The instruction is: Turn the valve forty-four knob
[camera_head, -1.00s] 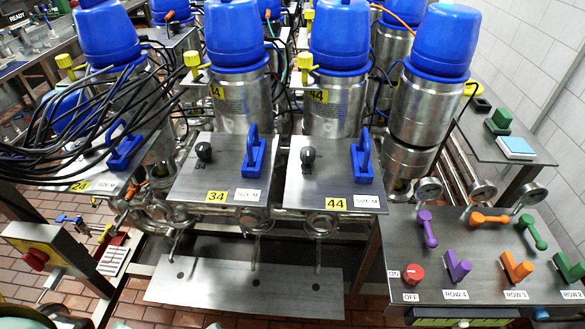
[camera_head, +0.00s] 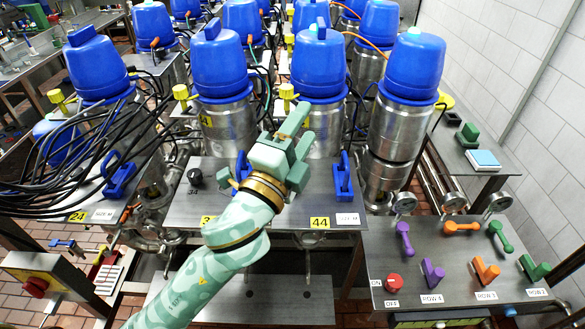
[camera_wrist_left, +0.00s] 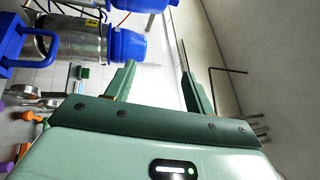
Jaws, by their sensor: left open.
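The valve forty-four plate (camera_head: 325,205) is a grey metal panel with a yellow "44" label (camera_head: 320,222) and a blue handle (camera_head: 343,177) on its right side. Its black knob is hidden behind my left gripper (camera_head: 303,132). The pale green gripper is raised in front of the forty-four valve, its fingers pointing up and to the right in the head view. It is open and empty. In the left wrist view the open fingers (camera_wrist_left: 158,72) have nothing between them. My right gripper is in neither view.
Valve thirty-four's black knob (camera_head: 195,177) lies just left, its plate partly covered by my arm. Black cables (camera_head: 75,165) crowd the far left. A panel (camera_head: 450,260) with coloured handles and a red knob (camera_head: 394,283) stands at the right.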

